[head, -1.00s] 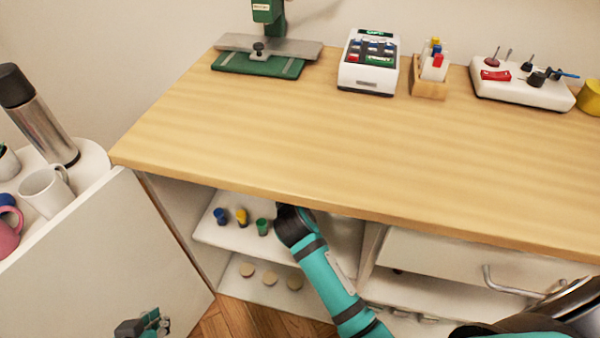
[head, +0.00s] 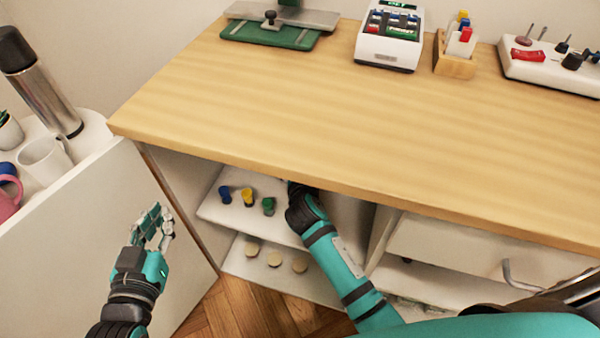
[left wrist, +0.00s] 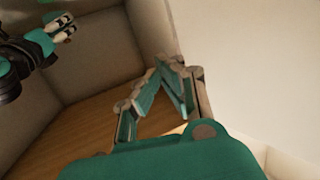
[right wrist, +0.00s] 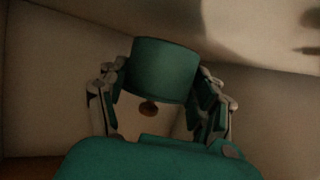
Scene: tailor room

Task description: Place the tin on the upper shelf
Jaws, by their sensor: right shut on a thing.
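The tin (right wrist: 165,68) is a green cylinder. In the right wrist view my right gripper (right wrist: 160,92) is shut on its sides. In the head view my right arm reaches into the open cabinet under the tabletop, and the edge hides the gripper and tin. The upper shelf (head: 212,210) holds a blue, a yellow and a green small cup-like item at its left part; my right wrist is right of them. My left gripper (head: 154,228) is empty in front of the white door, its fingers a little apart; they also show in the left wrist view (left wrist: 160,70).
A lower shelf (head: 237,264) holds round tan pieces. The wooden tabletop (head: 300,110) overhangs the cabinet. The open white door (head: 95,240) stands at the left. A drawer (head: 460,250) with a metal handle is at the right. The floor before the cabinet is clear.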

